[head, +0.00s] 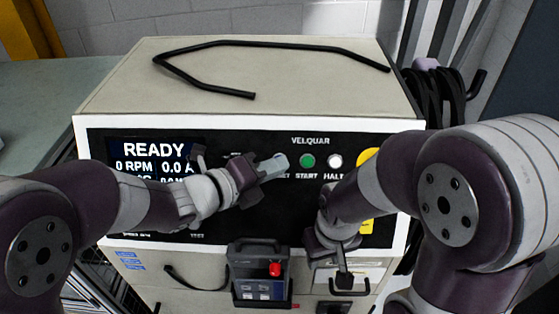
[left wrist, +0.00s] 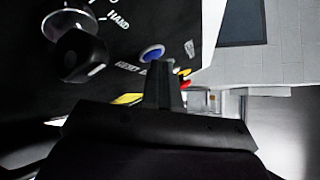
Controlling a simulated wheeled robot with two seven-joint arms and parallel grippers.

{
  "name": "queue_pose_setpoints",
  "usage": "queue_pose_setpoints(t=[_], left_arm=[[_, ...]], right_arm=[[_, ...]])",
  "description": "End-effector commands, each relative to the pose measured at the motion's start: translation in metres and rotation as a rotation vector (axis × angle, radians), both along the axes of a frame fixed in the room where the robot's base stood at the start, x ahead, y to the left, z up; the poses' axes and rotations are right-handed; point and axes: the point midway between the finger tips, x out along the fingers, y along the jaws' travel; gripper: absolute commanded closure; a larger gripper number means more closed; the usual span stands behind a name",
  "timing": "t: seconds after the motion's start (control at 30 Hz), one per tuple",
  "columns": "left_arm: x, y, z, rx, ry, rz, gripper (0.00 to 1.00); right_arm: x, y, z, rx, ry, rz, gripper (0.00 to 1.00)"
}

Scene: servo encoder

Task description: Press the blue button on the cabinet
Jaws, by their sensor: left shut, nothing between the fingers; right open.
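The cabinet (head: 255,75) has a black front panel with a READY display and a row of buttons. The blue button (left wrist: 152,53) shows in the left wrist view as a round cap in a light ring. In the head view my left gripper covers its place, left of the green START button (head: 307,161). My left gripper (head: 280,164) is shut and empty, its tips at the panel; in the left wrist view its fingers (left wrist: 163,85) end right beside the blue button. I cannot tell whether they touch it. My right gripper (head: 342,268) is open, low before the cabinet front.
A white HALT button (head: 335,161) and a yellow plate (head: 367,160) lie to the right. A black knob (left wrist: 84,56) is near the blue button. A box with a red knob (head: 275,269) sticks out below. A black bent rod (head: 270,44) lies on top.

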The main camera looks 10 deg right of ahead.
Motion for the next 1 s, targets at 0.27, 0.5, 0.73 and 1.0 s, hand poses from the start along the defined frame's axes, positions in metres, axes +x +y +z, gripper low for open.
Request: queue_pose_setpoints(t=[0.27,0.5,0.73,1.0], left_arm=[[0.003,-0.001,-0.001,0.0,-0.001,0.001,1.0],[0.002,0.0,-0.001,0.0,0.0,0.001,1.0],[-0.005,0.002,0.002,0.001,0.0,0.001,1.0],[-0.011,0.003,0.005,0.001,0.0,0.0,1.0]], right_arm=[[0.0,0.0,-0.002,0.0,0.0,0.0,0.57],[0.0,0.0,-0.002,0.0,0.0,0.0,0.57],[0.0,0.0,-0.005,0.0,0.0,0.0,0.57],[0.0,0.0,-0.006,0.0,0.0,0.0,0.57]])
